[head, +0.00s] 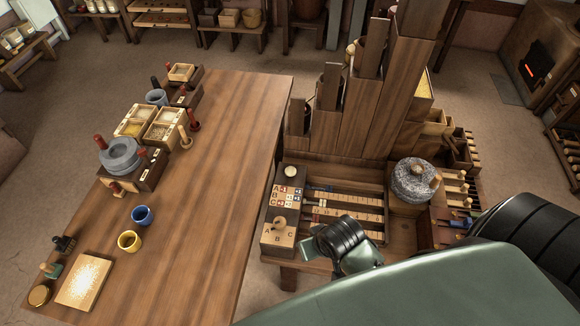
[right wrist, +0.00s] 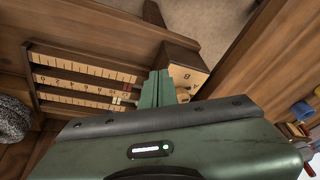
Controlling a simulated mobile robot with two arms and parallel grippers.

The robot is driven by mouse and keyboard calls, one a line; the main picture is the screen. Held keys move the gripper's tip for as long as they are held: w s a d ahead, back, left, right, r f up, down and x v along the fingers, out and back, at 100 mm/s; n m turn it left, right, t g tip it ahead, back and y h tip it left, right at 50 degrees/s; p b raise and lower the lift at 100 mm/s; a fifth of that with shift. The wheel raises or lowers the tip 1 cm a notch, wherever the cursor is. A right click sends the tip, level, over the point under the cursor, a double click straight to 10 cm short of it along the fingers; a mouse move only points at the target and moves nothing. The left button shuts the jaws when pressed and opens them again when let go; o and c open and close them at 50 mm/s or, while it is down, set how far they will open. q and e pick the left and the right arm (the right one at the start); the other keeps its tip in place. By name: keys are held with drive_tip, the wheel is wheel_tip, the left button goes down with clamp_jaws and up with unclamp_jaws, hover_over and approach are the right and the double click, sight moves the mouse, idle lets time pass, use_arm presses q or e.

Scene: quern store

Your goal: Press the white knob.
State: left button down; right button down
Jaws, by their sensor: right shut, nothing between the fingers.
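The white knob (head: 291,171) is a small, round, cream-white cap on the dark panel at the back left of the wooden console. It stands clear in the head view; I cannot make it out in the right wrist view. My right gripper (head: 312,246) is low over the front of the console, right of the lettered selector and well nearer than the white knob. In the right wrist view its green fingers (right wrist: 157,88) are together and empty, beside the selector box. My left gripper is not in view.
The lettered selector (head: 281,226) with a wooden pointer, a tile panel (head: 286,196) and slider scales (head: 345,205) surround the gripper. A grey quern stone (head: 414,180) stands right, tall wooden pipes (head: 375,110) behind. A long table (head: 215,190) with cups and boxes is left.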

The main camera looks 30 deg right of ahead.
drive_tip(key=w+d+r+m+t, duration=0.1)
drive_tip(key=w+d+r+m, duration=0.15)
drive_tip(key=w+m, duration=0.35)
drive_tip(key=m+t, duration=0.4)
drive_tip(key=m, duration=1.5)
hover_over(292, 172)
drive_tip(key=shift+r+p, duration=0.35)
drive_tip(key=shift+p, duration=0.05)
drive_tip(key=shift+s+f, duration=0.1)
wheel_tip(292, 172, down, 7)
drive_tip(key=b, duration=0.8)
drive_tip(key=shift+f+b, duration=0.55)
drive_tip(key=shift+f, duration=0.25)
drive_tip(key=shift+f, duration=0.1)
